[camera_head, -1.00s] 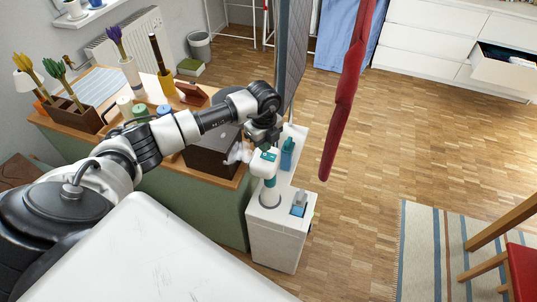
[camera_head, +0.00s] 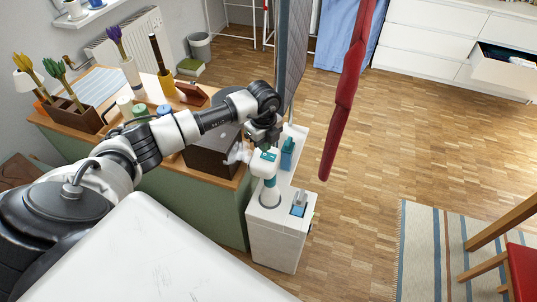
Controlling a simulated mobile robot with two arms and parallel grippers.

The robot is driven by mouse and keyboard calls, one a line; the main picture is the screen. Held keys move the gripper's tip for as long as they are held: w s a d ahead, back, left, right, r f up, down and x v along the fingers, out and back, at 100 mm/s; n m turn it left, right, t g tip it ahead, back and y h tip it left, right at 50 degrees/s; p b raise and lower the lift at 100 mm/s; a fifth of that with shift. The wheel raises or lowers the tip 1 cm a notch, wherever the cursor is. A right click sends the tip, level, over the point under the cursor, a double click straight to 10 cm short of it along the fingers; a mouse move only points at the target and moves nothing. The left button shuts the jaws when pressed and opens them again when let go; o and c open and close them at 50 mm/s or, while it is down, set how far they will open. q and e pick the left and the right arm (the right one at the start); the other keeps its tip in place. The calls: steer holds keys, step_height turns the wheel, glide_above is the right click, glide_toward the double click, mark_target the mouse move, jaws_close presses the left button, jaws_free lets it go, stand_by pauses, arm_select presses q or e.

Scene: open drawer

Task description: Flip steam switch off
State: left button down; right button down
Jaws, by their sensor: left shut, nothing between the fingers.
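A white and teal steamer head (camera_head: 264,164) stands upright on a white steamer base (camera_head: 276,240), between the wooden-topped cabinet and the open floor. A small blue-grey switch (camera_head: 299,204) sits on top of the base near its front right corner; I cannot tell its position. My left gripper (camera_head: 262,146) is shut and empty, just behind and above the steamer head. I cannot tell whether it touches the head. My right gripper is not in view.
A teal bottle (camera_head: 287,154) stands behind the head. The cabinet top (camera_head: 235,182) holds a dark box (camera_head: 212,155), spools and vases. A red garment (camera_head: 345,100) hangs to the right. An open drawer (camera_head: 506,70) is far right.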

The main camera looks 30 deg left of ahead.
arm_select(q)
steer(key=shift+s+f+b, duration=0.1)
steer(key=shift+f+b, duration=0.85)
steer(key=shift+f, duration=0.4)
stand_by(0.5)
steer(key=shift+r+p, duration=0.9)
steer(key=shift+r, duration=0.05)
steer(key=shift+r+p, duration=1.95)
steer(key=shift+r, duration=0.65)
